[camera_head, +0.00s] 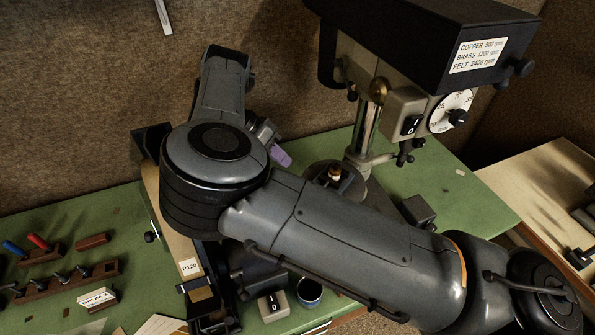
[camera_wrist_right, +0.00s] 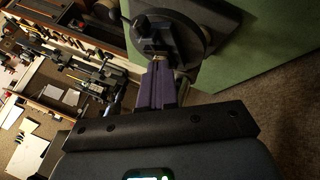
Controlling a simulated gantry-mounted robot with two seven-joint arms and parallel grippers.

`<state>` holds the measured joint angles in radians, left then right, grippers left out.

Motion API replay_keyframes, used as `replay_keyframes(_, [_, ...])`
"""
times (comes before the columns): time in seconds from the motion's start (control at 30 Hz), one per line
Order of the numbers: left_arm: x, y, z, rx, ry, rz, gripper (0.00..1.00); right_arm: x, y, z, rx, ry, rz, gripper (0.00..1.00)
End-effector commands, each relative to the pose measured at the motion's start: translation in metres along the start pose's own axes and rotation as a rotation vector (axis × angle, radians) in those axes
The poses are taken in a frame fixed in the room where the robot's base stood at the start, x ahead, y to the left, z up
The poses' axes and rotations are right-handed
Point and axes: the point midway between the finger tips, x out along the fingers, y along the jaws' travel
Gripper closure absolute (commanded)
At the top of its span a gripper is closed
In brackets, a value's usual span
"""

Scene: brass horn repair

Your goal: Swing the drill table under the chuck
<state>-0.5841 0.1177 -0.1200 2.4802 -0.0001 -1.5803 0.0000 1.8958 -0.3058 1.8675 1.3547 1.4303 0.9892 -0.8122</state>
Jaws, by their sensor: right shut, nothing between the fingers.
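The drill press stands at the back of the green bench, with a black head (camera_head: 430,40) and a bright steel column (camera_head: 367,125). Its round dark drill table (camera_head: 319,169) sits left of the column, partly hidden by my arm, with a small brass-coloured piece on it. A dark fitting under the head, right of the column, looks like the chuck (camera_head: 404,155). My right gripper (camera_head: 284,158) is shut and empty, left of the drill table. In the right wrist view its purple fingers (camera_wrist_right: 155,85) point at the table's edge (camera_wrist_right: 200,40); contact is unclear. My left gripper is out of view.
My right arm crosses the middle of the head view and hides much of the bench. A belt sander (camera_head: 180,235) marked P120 stands at left. Wooden racks with small tools (camera_head: 65,285) lie farther left. A small cup (camera_head: 309,291) stands near the front edge.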

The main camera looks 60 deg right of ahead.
Motion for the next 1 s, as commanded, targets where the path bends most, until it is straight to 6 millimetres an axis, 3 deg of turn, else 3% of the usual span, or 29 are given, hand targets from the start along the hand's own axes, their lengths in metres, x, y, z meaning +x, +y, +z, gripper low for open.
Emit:
replay_keyframes(0.17, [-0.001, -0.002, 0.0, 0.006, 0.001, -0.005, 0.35, 0.016, 0.001, 0.001, 0.0, 0.0, 0.005, 1.0])
replay_keyframes(0.6, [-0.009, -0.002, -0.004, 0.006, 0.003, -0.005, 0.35, 0.079, 0.001, 0.0, 0.0, 0.0, 0.002, 1.0])
replay_keyframes(1.0, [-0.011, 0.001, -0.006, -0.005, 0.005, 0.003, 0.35, 0.099, 0.0, 0.0, 0.0, 0.0, 0.0, 1.0])
